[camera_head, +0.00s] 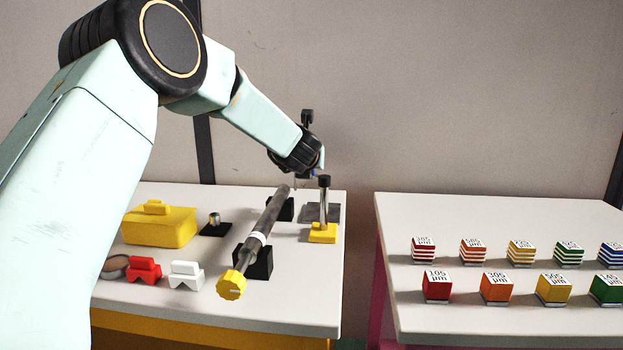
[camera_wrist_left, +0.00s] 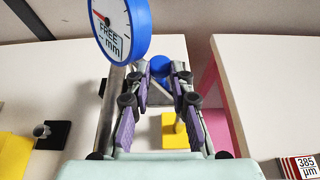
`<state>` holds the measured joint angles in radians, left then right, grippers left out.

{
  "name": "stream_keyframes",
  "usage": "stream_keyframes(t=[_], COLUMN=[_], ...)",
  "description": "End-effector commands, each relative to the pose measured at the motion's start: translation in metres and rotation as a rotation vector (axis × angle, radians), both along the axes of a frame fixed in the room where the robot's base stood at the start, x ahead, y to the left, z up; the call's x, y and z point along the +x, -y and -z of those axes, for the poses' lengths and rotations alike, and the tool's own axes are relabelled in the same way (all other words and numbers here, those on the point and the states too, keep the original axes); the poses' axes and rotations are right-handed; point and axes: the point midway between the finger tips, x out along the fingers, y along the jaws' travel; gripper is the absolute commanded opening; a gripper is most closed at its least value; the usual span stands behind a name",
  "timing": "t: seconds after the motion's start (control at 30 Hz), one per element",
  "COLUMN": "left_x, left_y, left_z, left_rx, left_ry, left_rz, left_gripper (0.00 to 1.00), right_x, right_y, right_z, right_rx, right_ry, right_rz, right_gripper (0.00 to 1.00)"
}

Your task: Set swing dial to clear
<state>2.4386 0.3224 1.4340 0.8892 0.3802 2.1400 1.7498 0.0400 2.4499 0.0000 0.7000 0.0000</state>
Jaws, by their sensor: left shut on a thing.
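A blue-rimmed dial (camera_wrist_left: 122,28) with a white face shows at the top left of the left wrist view. Its face reads "FREE" and "mm", with a red mark at its left side. My left gripper (camera_wrist_left: 160,82) has its purple-padded fingers closed in on a round blue part (camera_wrist_left: 160,66), partly hidden by the fingertips. In the head view my left arm reaches over the back of the left table, and the gripper's fingers are mostly hidden. A metal post on a yellow base (camera_head: 323,234) stands just below the wrist. My right gripper is out of view.
A grey rod (camera_head: 268,222) with a yellow knob (camera_head: 231,285) lies on black supports on the left table (camera_head: 190,307). A yellow box (camera_head: 160,229) and red and white blocks stand left of it. The right table (camera_head: 450,210) holds several labelled coloured blocks. A gap separates the tables.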

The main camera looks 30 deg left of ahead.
Motion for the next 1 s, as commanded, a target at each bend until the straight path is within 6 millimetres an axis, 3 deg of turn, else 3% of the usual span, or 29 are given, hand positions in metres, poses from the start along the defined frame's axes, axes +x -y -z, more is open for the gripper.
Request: stream_keyframes(t=[0.1,0.4,1.0], left_x=[0.002,0.006,0.008], left_y=[-0.005,-0.004,-0.003], left_z=[0.002,-0.001,-0.005], left_rx=[-0.002,0.000,0.002], left_ry=[0.010,0.010,0.010], left_rz=[0.046,0.159,0.212], left_gripper=[0.00,0.00,0.00], right_x=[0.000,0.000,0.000], right_y=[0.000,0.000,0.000], right_z=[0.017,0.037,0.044], right_rx=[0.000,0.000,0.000], right_ry=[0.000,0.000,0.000], right_rz=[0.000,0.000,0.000], right_gripper=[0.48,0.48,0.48])
